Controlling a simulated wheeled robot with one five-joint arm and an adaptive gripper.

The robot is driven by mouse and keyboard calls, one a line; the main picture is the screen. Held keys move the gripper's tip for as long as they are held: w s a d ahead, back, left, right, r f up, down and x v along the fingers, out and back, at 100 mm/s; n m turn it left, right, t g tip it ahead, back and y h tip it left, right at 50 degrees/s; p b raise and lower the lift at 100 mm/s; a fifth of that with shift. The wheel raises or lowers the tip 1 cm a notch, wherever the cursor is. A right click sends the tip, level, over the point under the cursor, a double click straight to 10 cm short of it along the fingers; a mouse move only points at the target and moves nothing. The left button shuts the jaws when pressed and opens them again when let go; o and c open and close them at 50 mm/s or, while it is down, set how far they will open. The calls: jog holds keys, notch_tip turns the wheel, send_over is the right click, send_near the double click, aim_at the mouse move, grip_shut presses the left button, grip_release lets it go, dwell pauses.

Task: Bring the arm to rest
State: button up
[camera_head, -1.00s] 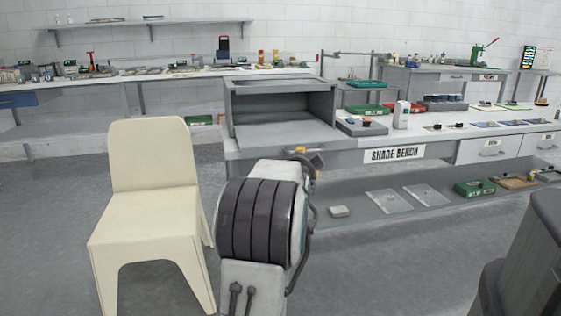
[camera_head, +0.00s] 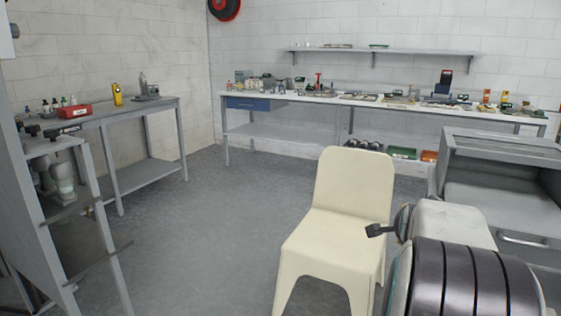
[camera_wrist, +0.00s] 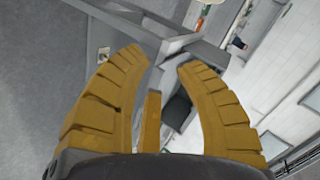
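In the wrist view, my gripper (camera_wrist: 160,60) shows two curved yellow fingers standing apart with a gap between their tips. Nothing is held between them. Grey metal frame parts (camera_wrist: 190,45) show beyond the fingertips; I cannot tell how far off they are. In the head view, my arm (camera_head: 470,275) fills the lower right corner, with its dark banded joint and a white link. The yellow fingers are not visible there.
A cream chair (camera_head: 340,220) stands beside my arm and partly behind it. A grey open-fronted cabinet (camera_head: 500,150) is at the right. A long wall bench (camera_head: 300,98) runs along the back, and a side bench (camera_head: 120,112) stands at left. The floor (camera_head: 215,230) between is clear.

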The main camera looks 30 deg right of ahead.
jog(key=a+r+n+y+p, duration=0.35)
jog(key=a+n+p, duration=0.25)
jog(key=a, duration=0.7)
jog(key=a+r+n+y+p, duration=0.3)
jog(key=a+r+n+p, duration=0.25)
jog(key=a, duration=0.65)
jog(key=s+a+r+n+g+y+p, duration=0.2)
jog(key=s+a+n+g+p, duration=0.2)
jog(key=s+a+n+p, duration=0.5)
jog(key=s+a+n, duration=0.1)
jog(key=s+a, duration=0.3)
jog(key=shift+s+a+r+y, duration=0.15)
jog(key=shift+a+r+y, duration=0.1)
jog(key=shift+r+y, duration=0.1)
